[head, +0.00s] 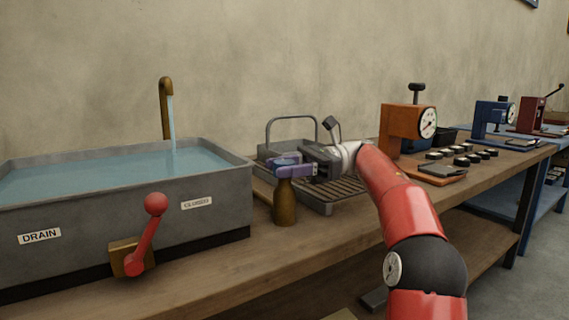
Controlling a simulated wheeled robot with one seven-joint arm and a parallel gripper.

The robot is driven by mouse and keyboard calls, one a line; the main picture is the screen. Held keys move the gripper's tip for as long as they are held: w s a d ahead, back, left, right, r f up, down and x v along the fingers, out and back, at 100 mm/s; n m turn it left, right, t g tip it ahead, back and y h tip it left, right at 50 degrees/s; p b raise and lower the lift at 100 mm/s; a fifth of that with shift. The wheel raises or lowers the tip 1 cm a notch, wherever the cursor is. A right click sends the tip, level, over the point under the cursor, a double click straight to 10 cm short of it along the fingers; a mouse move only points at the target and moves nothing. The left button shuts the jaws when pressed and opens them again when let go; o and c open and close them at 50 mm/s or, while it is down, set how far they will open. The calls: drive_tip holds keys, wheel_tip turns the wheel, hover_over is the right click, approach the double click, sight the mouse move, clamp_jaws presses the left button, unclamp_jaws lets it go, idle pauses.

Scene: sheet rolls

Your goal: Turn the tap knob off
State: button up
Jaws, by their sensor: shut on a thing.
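The tap knob (289,160) is the bluish piece on top of a short brass post (285,204), on the bench just right of the sink. My gripper (293,168) reaches in from the right and is shut on the knob; its purple fingers partly hide the knob, so its exact angle is hard to tell. The brass tap spout (166,105) stands behind the sink. A stream of water (171,125) runs from it into the grey sink (120,205), where water stands high.
A red drain lever (146,235) on the sink front tilts toward the CLOSED label (197,203), away from DRAIN (39,236). An orange gauge press (402,122) and several dark discs stand to the right.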

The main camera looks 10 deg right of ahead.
drive_tip(key=shift+r+n+g+h+p, duration=0.15)
drive_tip(key=shift+n+g+h+p, duration=0.2)
drive_tip(key=shift+n+g+p, duration=0.6)
drive_tip(key=shift+r+n+g+h+p, duration=0.1)
drive_tip(key=shift+n+g+h+p, duration=0.35)
drive_tip(key=shift+g+p, duration=0.9)
drive_tip(key=shift+f+n+g+p, duration=0.1)
drive_tip(key=shift+n+g+p, duration=0.25)
drive_tip(key=shift+p, duration=0.2)
drive_tip(key=shift+f+n+g+h+p, duration=0.15)
drive_tip(key=shift+n+g+h+p, duration=0.1)
drive_tip(key=shift+n+h+p, duration=0.1)
drive_tip(key=o, duration=1)
drive_tip(key=shift+c, duration=0.2)
